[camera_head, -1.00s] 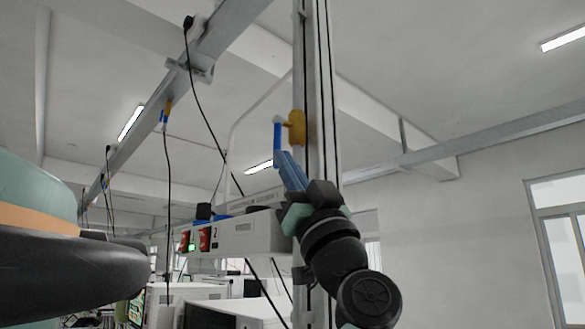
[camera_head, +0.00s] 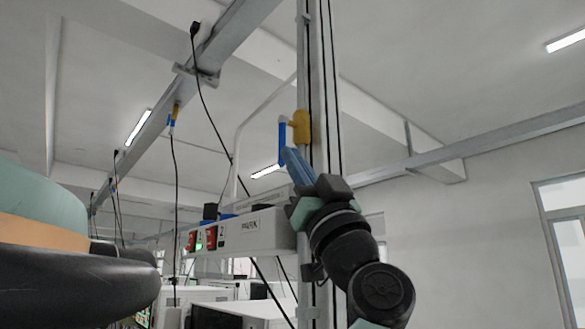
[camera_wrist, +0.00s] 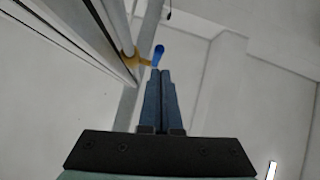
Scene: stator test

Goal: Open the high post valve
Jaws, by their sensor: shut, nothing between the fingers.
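The high post valve has a yellow body (camera_head: 302,126) on the upright metal post (camera_head: 303,70) and a blue handle (camera_head: 282,132) on its left side. In the head view the handle hangs straight down. My gripper (camera_head: 288,151) has its blue-grey fingers shut and empty, with their tips at the handle's lower end. In the wrist view the fingertips (camera_wrist: 160,71) lie just below the blue handle (camera_wrist: 158,54), with the yellow body (camera_wrist: 128,61) to the left. I cannot tell whether the tips touch the handle.
A grey box with red switches (camera_head: 240,233) stands low, left of my wrist. Black cables run along the post, and another cable (camera_head: 205,100) hangs from the overhead beam (camera_head: 150,125). The space right of the post is open up to the wall.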

